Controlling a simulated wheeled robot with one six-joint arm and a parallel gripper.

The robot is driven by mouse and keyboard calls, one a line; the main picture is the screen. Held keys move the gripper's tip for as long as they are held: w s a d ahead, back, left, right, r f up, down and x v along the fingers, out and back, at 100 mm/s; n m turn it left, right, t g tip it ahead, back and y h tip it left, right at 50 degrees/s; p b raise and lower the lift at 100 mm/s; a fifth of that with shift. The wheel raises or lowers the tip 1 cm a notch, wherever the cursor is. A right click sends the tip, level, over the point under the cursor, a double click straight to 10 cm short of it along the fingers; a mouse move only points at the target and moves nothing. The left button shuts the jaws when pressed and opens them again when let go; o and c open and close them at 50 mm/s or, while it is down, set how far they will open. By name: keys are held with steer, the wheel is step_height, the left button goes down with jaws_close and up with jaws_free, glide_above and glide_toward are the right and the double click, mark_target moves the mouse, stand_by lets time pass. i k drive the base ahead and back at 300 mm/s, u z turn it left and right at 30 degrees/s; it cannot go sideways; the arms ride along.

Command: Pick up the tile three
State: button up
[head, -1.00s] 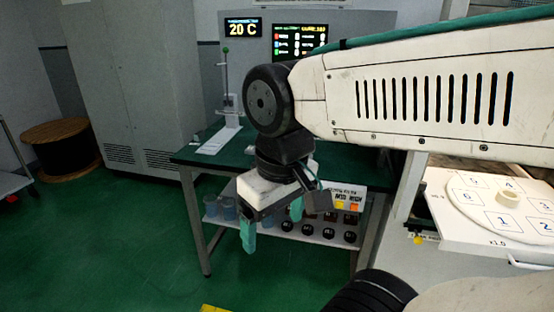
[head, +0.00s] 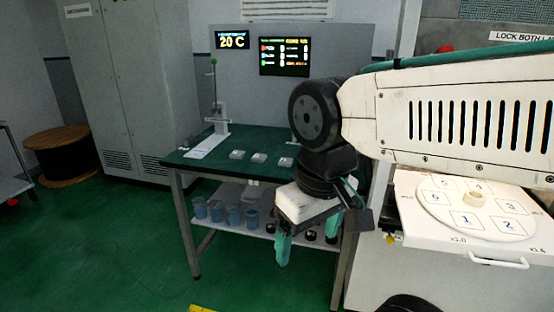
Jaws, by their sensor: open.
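A printed 3 (head: 510,207) shows on the round white disc (head: 440,205) at the right. My gripper (head: 309,238) has teal fingers, points down and is open and empty. It hangs in front of the table's right front side, apart from the tiles. My arm hides the table's right part.
The green table (head: 205,165) carries a white stand (head: 213,135) at its left. Blue cups (head: 233,214) and dark round items stand on its lower shelf (head: 262,229). A white drawer with a handle (head: 497,263) bears the disc.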

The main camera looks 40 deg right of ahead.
mark_target(259, 158)
steer(key=z, duration=0.6)
steer(key=i, duration=1)
steer(key=k, duration=1)
steer(key=u, duration=1)
steer(key=i, duration=0.95)
steer(key=z, duration=3.3)
steer(key=i, duration=0.3)
steer(key=u, duration=0.05)
